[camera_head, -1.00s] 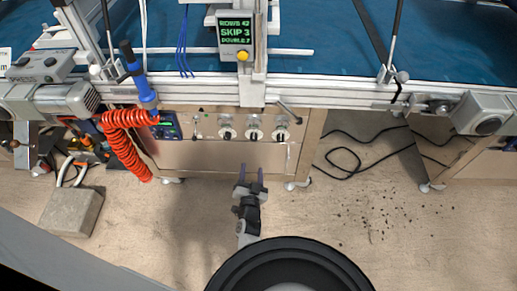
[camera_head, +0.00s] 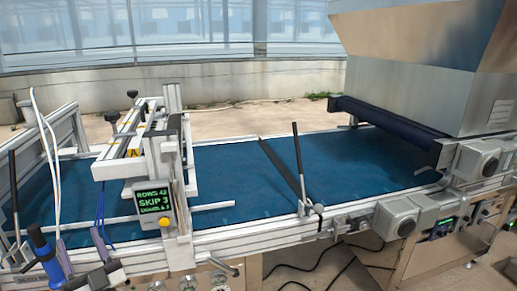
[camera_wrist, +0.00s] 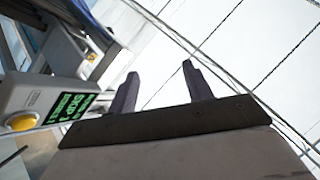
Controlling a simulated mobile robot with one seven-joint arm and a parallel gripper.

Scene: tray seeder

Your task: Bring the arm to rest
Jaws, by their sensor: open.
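My gripper (camera_head: 78,236) shows at the bottom left of the head view, its two grey fingers pointing up in front of the seeder's front rail. In the wrist view my gripper (camera_wrist: 159,70) is open, with nothing between its fingers. The wrist view faces upward past the fingers to a pale roof with dark bars. The rest of my arm is mostly out of the picture.
A display box (camera_head: 152,203) with a yellow button hangs on the seeder's front; it also shows close left of my fingers in the wrist view (camera_wrist: 45,104). A blue-handled tool (camera_head: 42,246) stands left of my gripper. The blue belt (camera_head: 220,180) is bare in its middle.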

